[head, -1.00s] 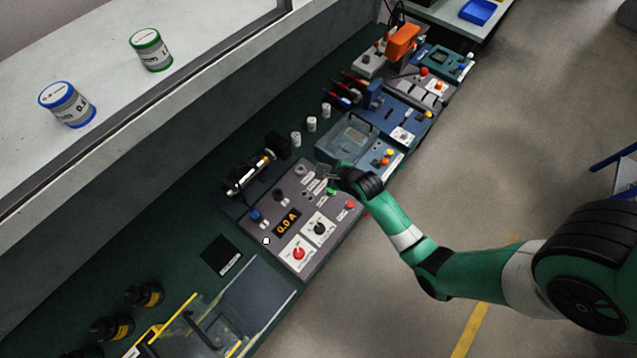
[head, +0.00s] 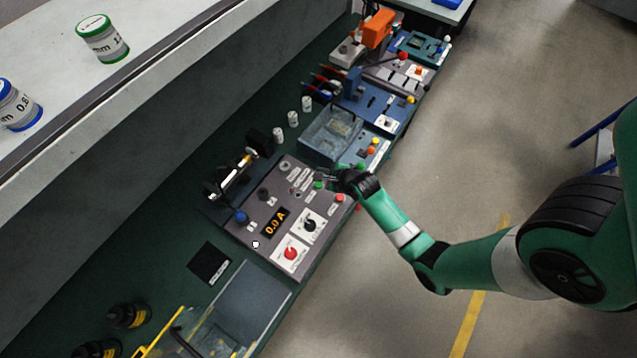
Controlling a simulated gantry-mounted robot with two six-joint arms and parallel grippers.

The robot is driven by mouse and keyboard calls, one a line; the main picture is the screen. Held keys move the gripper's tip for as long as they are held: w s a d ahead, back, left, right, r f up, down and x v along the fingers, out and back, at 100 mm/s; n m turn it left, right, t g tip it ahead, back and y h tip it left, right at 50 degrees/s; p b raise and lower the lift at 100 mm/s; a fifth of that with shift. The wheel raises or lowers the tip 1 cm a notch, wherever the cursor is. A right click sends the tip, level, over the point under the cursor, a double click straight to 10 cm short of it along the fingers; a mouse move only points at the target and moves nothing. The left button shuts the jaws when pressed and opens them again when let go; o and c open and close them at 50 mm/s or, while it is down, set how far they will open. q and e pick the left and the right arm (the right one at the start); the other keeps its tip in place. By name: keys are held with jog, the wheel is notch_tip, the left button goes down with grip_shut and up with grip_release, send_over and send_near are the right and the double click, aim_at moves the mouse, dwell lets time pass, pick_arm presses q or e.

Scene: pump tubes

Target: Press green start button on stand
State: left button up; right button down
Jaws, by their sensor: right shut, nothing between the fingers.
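The grey stand panel (head: 245,232) lies on the green bench, with an orange display (head: 276,221) reading 0.0 A. Its small green button (head: 319,185) is near the panel's far right corner, beside a red button (head: 340,198). My right gripper (head: 322,174) is shut and empty, its fingertips close above the panel's far edge by the green button. I cannot tell whether they touch anything. My left gripper is not in view.
The panel also has a red knob (head: 291,253), a black knob (head: 310,224) and a blue knob (head: 241,216). A clear-covered station (head: 330,135) stands just beyond it. White cylinders (head: 293,118) line the bench. Open floor lies to the right.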

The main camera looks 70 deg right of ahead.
aim_at(321, 186)
notch_tip(321, 186, down, 6)
jog(key=b, duration=0.4)
jog(key=shift+r, duration=0.25)
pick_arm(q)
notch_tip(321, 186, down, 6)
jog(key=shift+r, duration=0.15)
pick_arm(e)
jog(key=shift+f, duration=0.35)
dwell(0.8)
pick_arm(q)
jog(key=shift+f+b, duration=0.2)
jog(key=shift+b, duration=0.25)
pick_arm(e)
jog(key=shift+f, duration=0.4)
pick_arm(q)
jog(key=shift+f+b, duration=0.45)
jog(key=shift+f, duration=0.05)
pick_arm(e)
jog(key=shift+f, duration=0.65)
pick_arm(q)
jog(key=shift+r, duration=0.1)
pick_arm(e)
jog(key=shift+r, duration=0.1)
pick_arm(q)
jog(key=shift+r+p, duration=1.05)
jog(key=shift+p, duration=0.1)
pick_arm(e)
jog(key=shift+r, duration=1)
